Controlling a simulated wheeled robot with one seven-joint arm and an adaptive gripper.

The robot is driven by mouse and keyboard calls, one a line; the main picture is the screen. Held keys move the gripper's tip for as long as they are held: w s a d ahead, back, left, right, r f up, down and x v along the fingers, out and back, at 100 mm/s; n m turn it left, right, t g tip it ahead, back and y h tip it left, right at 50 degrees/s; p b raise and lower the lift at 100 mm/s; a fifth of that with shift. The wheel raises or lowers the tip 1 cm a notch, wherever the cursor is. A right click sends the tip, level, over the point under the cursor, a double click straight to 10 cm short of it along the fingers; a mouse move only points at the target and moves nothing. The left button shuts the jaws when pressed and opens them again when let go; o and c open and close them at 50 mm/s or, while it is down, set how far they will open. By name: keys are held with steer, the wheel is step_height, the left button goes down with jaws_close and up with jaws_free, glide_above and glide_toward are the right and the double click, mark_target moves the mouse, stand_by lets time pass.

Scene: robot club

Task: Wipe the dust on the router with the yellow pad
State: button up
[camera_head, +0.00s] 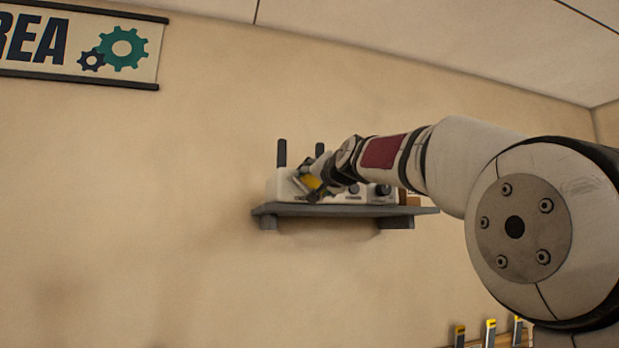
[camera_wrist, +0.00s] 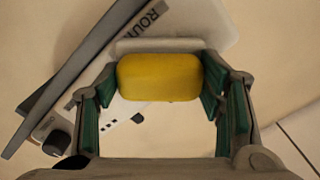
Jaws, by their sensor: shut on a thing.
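The router (camera_head: 278,187) is a white box with two dark upright antennas, sitting on a wall shelf. In the wrist view its white body (camera_wrist: 205,22) shows behind my gripper, with part of the lettering "ROU" visible. My gripper (camera_head: 318,182) is at the router, covering part of it. In the wrist view my gripper (camera_wrist: 160,82) is shut on the yellow pad (camera_wrist: 160,77), which spans between the green-lined fingers. The pad (camera_head: 311,181) also shows as a small yellow patch in the head view. I cannot tell whether the pad touches the router. No dust can be made out.
The grey shelf (camera_head: 265,210) is fixed to the beige wall. A small brown item (camera_head: 412,201) stands at its right end, partly behind my arm. A banner (camera_head: 80,45) hangs at upper left. Several yellow-topped items (camera_head: 490,330) stand below at lower right.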

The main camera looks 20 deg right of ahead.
steer(key=shift+w+d+p, duration=0.1)
steer(key=shift+d+p, duration=0.6)
steer(key=shift+d, duration=1.45)
steer(key=shift+f, duration=0.1)
steer(key=shift+a+b, duration=1.1)
steer(key=shift+a, duration=4.4)
steer(key=shift+s, duration=0.2)
steer(key=shift+s+d+p, duration=0.1)
steer(key=shift+s+p, duration=0.7)
steer(key=shift+s, duration=2.1)
